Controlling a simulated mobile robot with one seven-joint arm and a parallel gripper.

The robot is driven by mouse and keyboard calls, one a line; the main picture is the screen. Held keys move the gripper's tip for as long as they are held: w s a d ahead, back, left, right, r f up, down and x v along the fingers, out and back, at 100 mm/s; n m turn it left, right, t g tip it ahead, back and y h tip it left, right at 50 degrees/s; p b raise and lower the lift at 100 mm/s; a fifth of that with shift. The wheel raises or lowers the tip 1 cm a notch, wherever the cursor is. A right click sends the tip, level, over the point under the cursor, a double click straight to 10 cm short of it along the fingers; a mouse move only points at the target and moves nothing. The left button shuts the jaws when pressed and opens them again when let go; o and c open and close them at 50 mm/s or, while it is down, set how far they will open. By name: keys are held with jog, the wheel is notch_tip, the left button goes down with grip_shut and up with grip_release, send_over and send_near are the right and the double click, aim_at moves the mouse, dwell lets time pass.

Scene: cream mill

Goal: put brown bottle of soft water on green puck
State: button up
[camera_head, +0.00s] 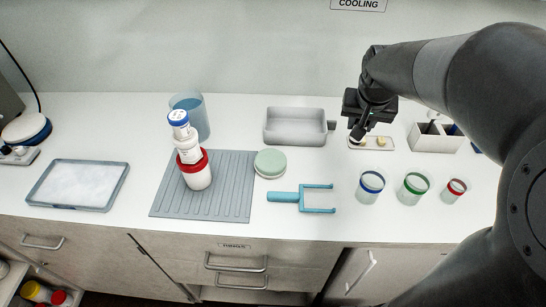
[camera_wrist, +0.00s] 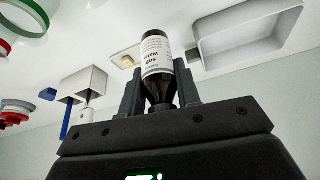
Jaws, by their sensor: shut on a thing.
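The brown bottle of soft water (camera_wrist: 157,54) is dark, with a white label reading "Soft Water". My gripper (camera_wrist: 160,88) is shut on it, a finger on either side of its narrow part. In the head view, my gripper (camera_head: 360,121) is over the back right of the counter, near a small tray; the bottle is hard to tell from the dark fingers there. The green puck (camera_head: 270,161) is a pale green round disc on the counter, right of the grey ribbed mat and well left of my gripper. Nothing stands on it.
A grey bin (camera_head: 295,139) stands behind, between puck and gripper. A blue fork-shaped tool (camera_head: 287,197) lies in front. Stacked white jars (camera_head: 194,176) stand on the ribbed mat (camera_head: 231,201). Three ringed cups, the nearest blue-ringed (camera_head: 369,190), stand at front right.

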jog(key=s+a+r, duration=0.2)
jog(key=a+r, duration=0.1)
jog(key=a, duration=0.7)
send_over(271, 159)
notch_tip(271, 159, down, 7)
jog(key=shift+f, duration=2.05)
jog(key=o, duration=1)
jog(key=shift+f, duration=0.1)
